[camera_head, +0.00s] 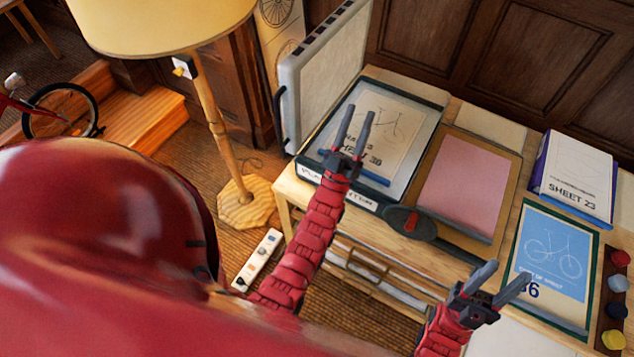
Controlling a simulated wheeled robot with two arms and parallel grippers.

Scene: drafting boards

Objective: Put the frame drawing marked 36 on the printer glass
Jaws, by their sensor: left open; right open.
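The drawing marked 36 (552,250) is a blue sheet with a white bicycle outline, lying on a dark green board at the right; the number's left part is covered by my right gripper. My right gripper (508,271) is open and empty at that sheet's lower left edge; I cannot tell if it touches. The printer (428,121) stands at the back with its lid (325,75) raised. A pale bicycle drawing (398,122), its number perhaps 38, lies on the glass. My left gripper (358,113) is open over it, partly hiding its text; contact is unclear.
A brown board with a pink sheet (462,183) lies between printer and blue sheet. A box marked SHEET 23 (575,172) lies behind the blue sheet. Coloured knobs (613,340) line the right edge. A lamp (222,150) stands left, beside a floor power strip (258,260).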

